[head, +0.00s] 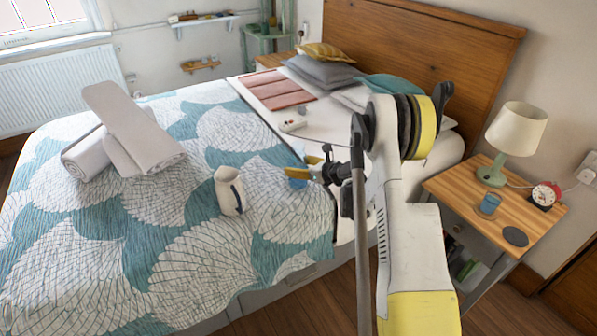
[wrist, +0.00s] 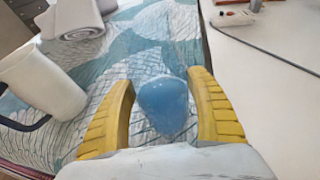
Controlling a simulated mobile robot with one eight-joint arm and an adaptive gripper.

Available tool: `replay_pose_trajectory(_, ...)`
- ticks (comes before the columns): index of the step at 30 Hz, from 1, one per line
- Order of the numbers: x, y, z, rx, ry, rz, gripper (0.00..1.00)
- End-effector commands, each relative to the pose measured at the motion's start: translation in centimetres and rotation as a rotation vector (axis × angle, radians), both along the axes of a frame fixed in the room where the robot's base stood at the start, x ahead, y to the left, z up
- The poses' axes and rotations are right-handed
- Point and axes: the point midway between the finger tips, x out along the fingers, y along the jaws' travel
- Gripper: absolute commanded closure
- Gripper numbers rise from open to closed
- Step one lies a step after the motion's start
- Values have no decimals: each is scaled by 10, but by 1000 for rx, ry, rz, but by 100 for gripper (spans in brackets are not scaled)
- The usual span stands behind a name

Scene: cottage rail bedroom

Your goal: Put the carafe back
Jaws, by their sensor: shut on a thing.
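My gripper (head: 304,174) is over the near right side of the bed, its yellow fingers closed around a blue, glassy carafe (wrist: 165,108). In the wrist view the carafe's rounded body sits between the two fingers; its lower part is hidden by the gripper. In the head view only a small blue patch of the carafe (head: 297,184) shows under the fingers. I cannot tell whether it touches the bedding. The wooden nightstand (head: 463,197) at the right holds a blue cup (head: 489,204) and a dark round coaster (head: 515,236) with nothing on it.
A white jug (head: 229,191) with a dark handle stands on the bed left of my gripper; it looms left in the wrist view (wrist: 45,85). Rolled towels (head: 130,135) lie further left.

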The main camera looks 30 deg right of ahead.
Motion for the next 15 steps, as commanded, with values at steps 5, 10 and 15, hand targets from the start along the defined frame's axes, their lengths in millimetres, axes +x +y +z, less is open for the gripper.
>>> replay_pose_trajectory(5,0,0,-6,1,-1,0,74)
replay_pose_trajectory(10,0,0,-6,1,-1,0,74)
replay_pose_trajectory(15,0,0,-9,0,0,0,10)
